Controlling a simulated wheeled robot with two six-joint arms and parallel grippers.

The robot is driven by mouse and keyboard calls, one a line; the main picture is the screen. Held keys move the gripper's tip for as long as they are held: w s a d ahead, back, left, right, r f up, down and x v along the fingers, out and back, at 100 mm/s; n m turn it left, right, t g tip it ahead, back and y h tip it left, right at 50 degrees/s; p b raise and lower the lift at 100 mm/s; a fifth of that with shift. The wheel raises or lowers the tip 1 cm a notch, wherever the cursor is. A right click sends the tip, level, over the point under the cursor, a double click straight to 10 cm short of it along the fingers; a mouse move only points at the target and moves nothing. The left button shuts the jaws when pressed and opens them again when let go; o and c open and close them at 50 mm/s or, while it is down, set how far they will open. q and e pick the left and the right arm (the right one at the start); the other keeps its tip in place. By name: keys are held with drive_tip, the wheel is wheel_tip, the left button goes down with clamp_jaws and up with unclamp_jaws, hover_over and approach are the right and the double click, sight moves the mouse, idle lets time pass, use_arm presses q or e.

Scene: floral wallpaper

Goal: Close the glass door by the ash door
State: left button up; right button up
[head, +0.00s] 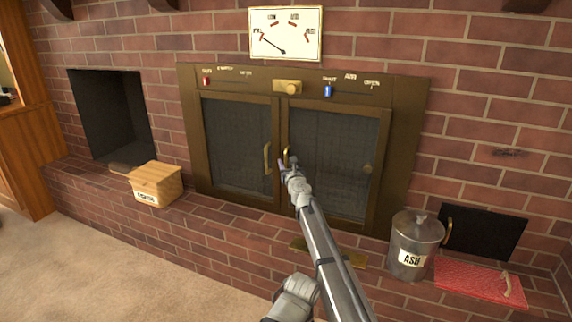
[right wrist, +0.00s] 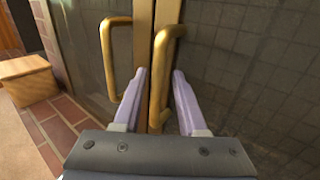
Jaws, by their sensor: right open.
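The right glass door (head: 335,150), the one on the ash door side, has a dark mesh-like pane in a bronze frame. It looks shut or nearly shut; I cannot tell whether a small gap remains. Its brass handle (right wrist: 161,75) is at its left edge. My right gripper (head: 288,170) is open, with its lilac fingers (right wrist: 159,95) on either side of that handle, not clamped on it. The gripper partly hides the handle in the head view. The black ash door (head: 482,233) is in the brick at the lower right.
The left glass door (head: 235,140) has its own handle (right wrist: 116,60), close beside. A metal ash can (head: 416,238) and a red mat-like item (head: 470,283) sit on the hearth at right. A wooden box (head: 155,182) sits at left. Open carpet (head: 100,270) lies in front.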

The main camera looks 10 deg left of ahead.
drive_tip(key=v, duration=0.7)
drive_tip(key=shift+s, duration=0.35)
drive_tip(key=shift+d, duration=0.1)
